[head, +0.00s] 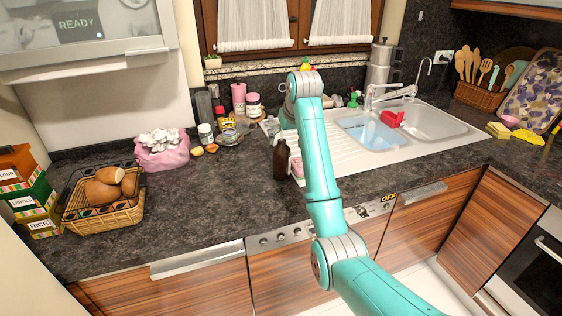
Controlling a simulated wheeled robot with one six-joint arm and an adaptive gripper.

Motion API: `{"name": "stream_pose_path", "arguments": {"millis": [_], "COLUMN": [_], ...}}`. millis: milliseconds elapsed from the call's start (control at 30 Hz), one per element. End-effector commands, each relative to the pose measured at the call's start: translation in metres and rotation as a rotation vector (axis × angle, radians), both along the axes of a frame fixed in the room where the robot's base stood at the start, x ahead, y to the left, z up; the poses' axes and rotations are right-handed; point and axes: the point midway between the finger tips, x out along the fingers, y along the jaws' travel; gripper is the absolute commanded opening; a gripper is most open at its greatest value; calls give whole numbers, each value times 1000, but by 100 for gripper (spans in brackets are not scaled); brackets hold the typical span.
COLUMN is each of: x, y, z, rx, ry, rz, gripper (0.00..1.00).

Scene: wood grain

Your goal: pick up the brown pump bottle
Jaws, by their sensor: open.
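The brown pump bottle (281,160) stands upright on the dark counter, just left of my forearm and by the left edge of the white sink drainboard. Its dark body shows clearly; its top is hard to make out against the clutter. My arm reaches up from the bottom right and bends at the wrist behind the bottle. My gripper (270,126) is small and partly hidden at the wrist, above and slightly behind the bottle in the picture. It is open, and I see nothing held in it. The bottle rests on the counter.
A pink-and-white item (297,167) is close to the bottle's right, partly behind my arm. Jars and dishes (233,131) stand behind left. A bread basket (104,205) and pink bag (162,150) are further left. The counter front-left of the bottle is clear.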

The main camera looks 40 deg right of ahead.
Motion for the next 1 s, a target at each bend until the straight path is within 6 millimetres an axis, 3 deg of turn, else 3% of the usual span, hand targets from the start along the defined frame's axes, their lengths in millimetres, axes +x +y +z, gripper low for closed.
{"name": "stream_pose_path", "arguments": {"millis": [367,633,967,1000], "x": [15,30,34,34], "y": [-3,-6,-8,-8], "z": [-29,-62,-67,-67], "rx": [0,0,-1,-1], "ry": [0,1,-2,-2], "rz": [1,1,1,1], "gripper": [91,91,91,83]}}
